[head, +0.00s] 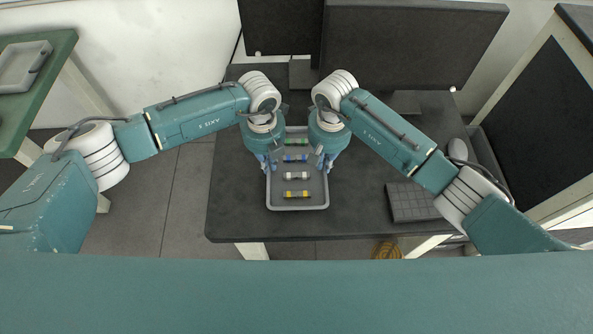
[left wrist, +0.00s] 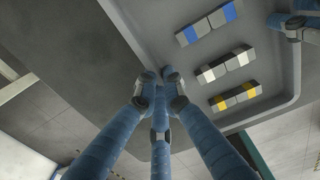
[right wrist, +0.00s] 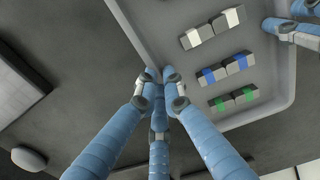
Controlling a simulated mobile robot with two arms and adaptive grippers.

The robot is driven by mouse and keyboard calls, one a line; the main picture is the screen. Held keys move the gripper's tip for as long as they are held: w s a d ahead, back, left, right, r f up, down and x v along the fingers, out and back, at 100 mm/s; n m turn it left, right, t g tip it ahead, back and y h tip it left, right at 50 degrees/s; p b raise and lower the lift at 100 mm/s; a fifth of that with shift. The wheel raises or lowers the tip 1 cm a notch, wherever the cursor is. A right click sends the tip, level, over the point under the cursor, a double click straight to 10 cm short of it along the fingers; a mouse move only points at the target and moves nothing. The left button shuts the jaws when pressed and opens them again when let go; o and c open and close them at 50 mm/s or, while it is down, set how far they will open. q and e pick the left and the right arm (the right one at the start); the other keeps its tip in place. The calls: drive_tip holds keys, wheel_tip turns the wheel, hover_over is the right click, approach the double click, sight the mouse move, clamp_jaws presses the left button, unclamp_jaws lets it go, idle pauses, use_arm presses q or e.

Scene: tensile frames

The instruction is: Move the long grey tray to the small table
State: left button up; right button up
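The long grey tray (head: 298,202) is at the dark desk, its long sides running away from me. It holds a row of small banded blocks, with green, blue, white and yellow bands. My left gripper (head: 268,166) is at the tray's left side and my right gripper (head: 326,164) at its right side. In the left wrist view the fingers (left wrist: 157,78) close together on the tray's rim. In the right wrist view the fingers (right wrist: 157,78) do the same on the opposite rim. A small green-topped table (head: 52,88) stands at the far left.
The dark desk (head: 235,215) carries monitors (head: 410,45) behind the tray, and a keyboard (head: 412,202) and mouse (head: 457,148) to the right. A grey container (head: 22,68) sits on the green table. Open floor (head: 178,200) lies between table and desk.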

use_arm(q)
drive_tip(key=o, duration=0.3)
drive_tip(key=shift+s+d+r, duration=0.1)
drive_tip(key=shift+d+r, duration=0.1)
drive_tip(key=shift+d, duration=0.35)
use_arm(e)
drive_tip(key=o, duration=0.3)
drive_tip(key=shift+a+r, duration=0.15)
drive_tip(key=shift+a, duration=0.35)
use_arm(q)
drive_tip(key=shift+o, duration=0.2)
use_arm(e)
drive_tip(key=shift+o, duration=0.2)
use_arm(q)
drive_tip(key=shift+a, duration=0.15)
use_arm(e)
drive_tip(key=shift+d, duration=0.15)
drive_tip(key=shift+d, duration=0.2)
drive_tip(key=shift+r, duration=0.15)
use_arm(q)
wheel_tip(320, 180, up, 12)
use_arm(e)
wheel_tip(320, 180, up, 12)
drive_tip(key=shift+f, duration=0.2)
use_arm(q)
drive_tip(key=shift+a+f, duration=0.1)
drive_tip(key=shift+f, duration=0.05)
use_arm(e)
drive_tip(key=shift+s+f, duration=0.1)
